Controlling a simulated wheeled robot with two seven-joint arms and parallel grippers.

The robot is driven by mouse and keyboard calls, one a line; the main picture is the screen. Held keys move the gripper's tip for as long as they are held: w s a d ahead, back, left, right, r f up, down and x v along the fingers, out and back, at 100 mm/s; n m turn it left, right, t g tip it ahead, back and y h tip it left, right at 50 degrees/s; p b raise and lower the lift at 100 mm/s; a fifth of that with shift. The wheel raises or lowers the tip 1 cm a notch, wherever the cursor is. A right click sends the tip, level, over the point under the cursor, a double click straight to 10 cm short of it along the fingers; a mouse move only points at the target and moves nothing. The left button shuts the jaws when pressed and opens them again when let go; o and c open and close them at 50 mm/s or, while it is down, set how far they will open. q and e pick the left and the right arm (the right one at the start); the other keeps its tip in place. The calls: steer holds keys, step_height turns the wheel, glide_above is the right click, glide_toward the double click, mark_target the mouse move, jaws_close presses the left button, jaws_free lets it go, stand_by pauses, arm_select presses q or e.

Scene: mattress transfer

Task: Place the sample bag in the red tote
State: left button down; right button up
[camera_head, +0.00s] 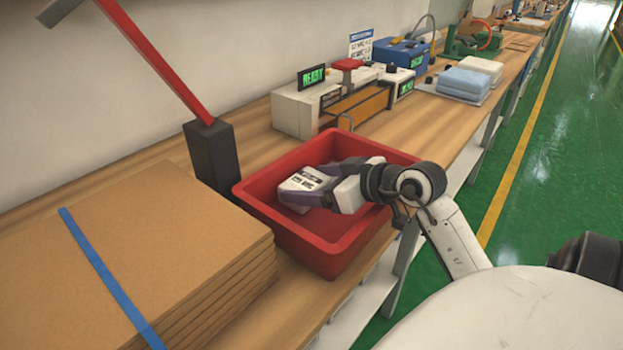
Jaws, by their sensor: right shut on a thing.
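The red tote (334,252) stands on the wooden bench near the middle of the view, open at the top. The sample bag (303,183), grey-purple with a white printed label, is inside the tote's rim outline, tilted. My right gripper (330,188) reaches in from the right over the tote's right rim and is shut on the bag. The fingertips are mostly hidden, and I cannot tell whether the bag touches the tote's floor. My left gripper is not in view.
A strapped stack of cardboard (130,250) lies left of the tote. A dark post with a red bar (170,75) stands behind it. A white sealing machine (305,108) with a READY display stands behind the tote. Folded blue and white cloths (465,85) lie farther along the bench.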

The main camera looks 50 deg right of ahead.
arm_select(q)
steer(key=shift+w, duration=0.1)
arm_select(e)
steer(key=o, duration=1.2)
steer(key=shift+s+r, duration=0.15)
steer(key=shift+s, duration=0.05)
arm_select(q)
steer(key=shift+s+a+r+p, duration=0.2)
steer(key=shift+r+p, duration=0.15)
steer(key=shift+p, duration=0.5)
arm_select(e)
steer(key=v, duration=1.1)
steer(key=shift+s+r, duration=0.1)
steer(key=shift+s, duration=0.15)
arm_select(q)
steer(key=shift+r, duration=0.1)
